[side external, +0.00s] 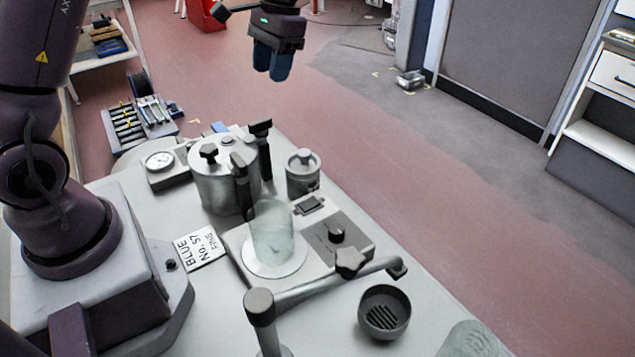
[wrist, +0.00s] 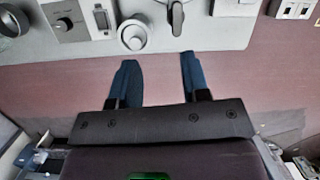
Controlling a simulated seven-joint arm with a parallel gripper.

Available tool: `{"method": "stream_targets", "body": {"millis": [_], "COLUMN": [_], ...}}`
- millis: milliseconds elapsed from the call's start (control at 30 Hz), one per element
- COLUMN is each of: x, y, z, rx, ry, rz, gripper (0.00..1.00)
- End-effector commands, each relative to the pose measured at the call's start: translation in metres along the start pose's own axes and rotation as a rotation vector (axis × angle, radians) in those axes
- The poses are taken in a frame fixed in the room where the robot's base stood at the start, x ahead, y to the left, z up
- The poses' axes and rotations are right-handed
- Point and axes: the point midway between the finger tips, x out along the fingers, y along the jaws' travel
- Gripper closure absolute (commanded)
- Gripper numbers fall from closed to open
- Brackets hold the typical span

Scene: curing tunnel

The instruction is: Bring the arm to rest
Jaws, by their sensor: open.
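My gripper (side external: 271,72) hangs in the air at the top middle of the side view, above and beyond the bench's far edge, with its blue fingers pointing down. In the wrist view my gripper (wrist: 157,60) has its two blue fingers spread apart with nothing between them. The red-brown floor shows between and around the fingers. The gripper touches nothing that I can see.
The light bench (side external: 215,285) holds a lidded metal pot (side external: 222,185), a small lidded canister (side external: 303,175), a cloudy glass cylinder (side external: 272,232) on a round plate, a clamp arm (side external: 310,290) and a slotted cup (side external: 384,312). Space around the gripper is clear.

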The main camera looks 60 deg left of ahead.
Motion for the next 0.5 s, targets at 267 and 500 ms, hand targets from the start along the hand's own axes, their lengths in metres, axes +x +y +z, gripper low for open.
{"method": "stream_targets", "body": {"millis": [267, 500], "x": [-0.034, -0.04], "y": [0.046, 0.077], "z": [0.08, 0.155], "rx": [-0.008, 0.024], "ry": [0.254, 0.481], "rz": [0.012, 0.032], "gripper": [0.57, 0.57]}}
